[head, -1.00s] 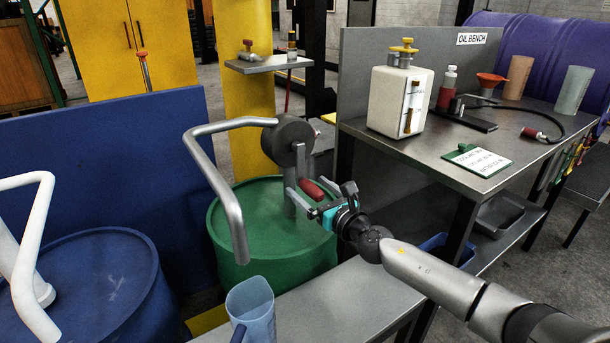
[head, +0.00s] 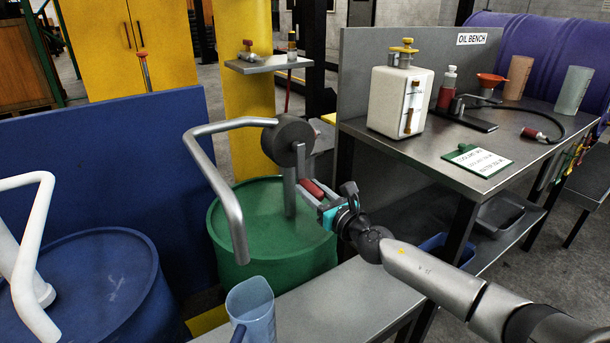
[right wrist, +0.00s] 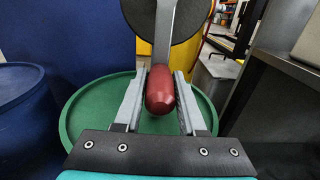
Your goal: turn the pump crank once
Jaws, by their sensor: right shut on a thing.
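The pump (head: 287,140) stands on the green drum (head: 240,255), with a round grey housing and a bent grey spout pipe (head: 215,185) reaching left and down. Its crank arm (head: 303,165) hangs down from the housing and carries a red handle (head: 313,188). My right gripper (head: 314,191) is shut on the red handle, with one finger on each side. In the right wrist view the red handle (right wrist: 160,90) lies between the two fingers (right wrist: 160,105), the crank arm rising behind it. My left gripper is not in view.
A clear blue jug (head: 252,308) stands below the spout's open end. A grey bench (head: 365,305) runs in front of the green drum. The oil bench (head: 440,165) with a white container (head: 400,100) is at the right. A blue drum (head: 90,285) with a white pipe is at the left.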

